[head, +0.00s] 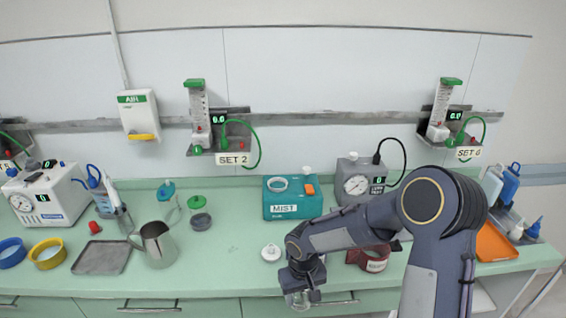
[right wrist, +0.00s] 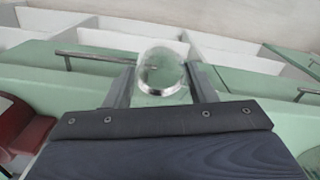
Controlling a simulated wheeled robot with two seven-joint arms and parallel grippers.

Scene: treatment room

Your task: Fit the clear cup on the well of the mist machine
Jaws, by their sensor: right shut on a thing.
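The teal mist machine (head: 292,208) stands on the counter near the middle, with "MIST" on its front. The white ring of its well (head: 277,184) shows on top at the left, beside an orange part (head: 310,189). My right gripper (head: 303,298) is at the counter's front edge, in front of and below the machine. It is shut on the clear cup (right wrist: 160,72), a see-through dome with a shiny rim, between the two fingers in the right wrist view. In the head view the cup is small and partly hidden by the gripper. My left gripper is not in view.
A white round lid (head: 271,252) lies in front of the mist machine. A steel jug (head: 158,245) and a grey tray (head: 102,257) stand left.

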